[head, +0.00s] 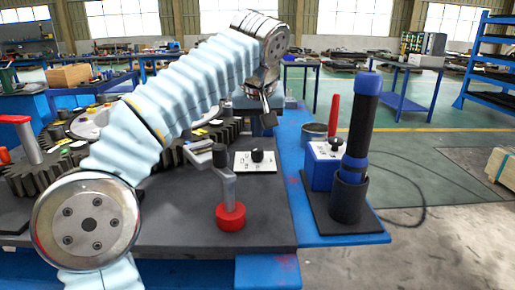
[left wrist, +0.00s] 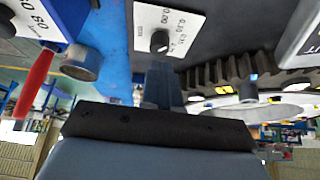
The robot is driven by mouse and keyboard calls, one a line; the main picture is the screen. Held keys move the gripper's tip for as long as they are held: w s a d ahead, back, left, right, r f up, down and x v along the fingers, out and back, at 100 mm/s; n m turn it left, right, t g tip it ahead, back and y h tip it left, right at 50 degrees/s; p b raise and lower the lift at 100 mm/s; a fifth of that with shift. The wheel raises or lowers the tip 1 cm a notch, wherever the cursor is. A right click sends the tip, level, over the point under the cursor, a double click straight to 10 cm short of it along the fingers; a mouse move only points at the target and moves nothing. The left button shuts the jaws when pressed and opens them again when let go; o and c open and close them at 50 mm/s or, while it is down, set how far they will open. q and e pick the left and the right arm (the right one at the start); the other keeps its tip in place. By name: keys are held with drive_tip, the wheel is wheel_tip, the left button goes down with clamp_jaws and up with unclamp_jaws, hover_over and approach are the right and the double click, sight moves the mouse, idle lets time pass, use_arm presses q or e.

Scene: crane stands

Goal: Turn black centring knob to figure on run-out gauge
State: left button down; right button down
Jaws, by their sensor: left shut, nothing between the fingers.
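The black knob (head: 257,155) stands on a white plate (head: 242,165) with small printed marks, on the dark bench top. In the left wrist view the knob (left wrist: 160,41) is at upper middle, and its plate (left wrist: 178,18) carries figures around it. My left gripper (head: 268,118) is behind and above the knob in the head view, apart from it. In the left wrist view its fingers (left wrist: 162,85) are together and empty, below the knob in the picture. I cannot tell which item is the run-out gauge, nor read its figure. My right gripper is out of view.
A grey post on a red base (head: 230,216) stands in front of the plate. Dark gears (head: 28,178) lie left. At right, a blue box (head: 322,166) and a tall black-and-blue cylinder (head: 355,140) in a holder stand near the edge. A red handle (head: 333,115) rises nearby.

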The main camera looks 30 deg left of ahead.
sight(256, 158)
use_arm(q)
drive_tip(key=shift+w+f+b, duration=0.2)
drive_tip(key=shift+f+b, duration=1.55)
drive_tip(key=shift+f, duration=1.3)
drive_tip(key=shift+w+a+r+p, duration=0.15)
drive_tip(key=shift+w+p, duration=0.05)
drive_tip(key=shift+p, duration=0.1)
drive_tip(key=shift+r, duration=0.1)
drive_tip(key=shift+a+p, duration=0.1)
drive_tip(key=shift+p, duration=0.65)
drive_tip(key=shift+a+p, duration=0.1)
drive_tip(key=shift+p, duration=0.25)
drive_tip(key=shift+s, duration=0.2)
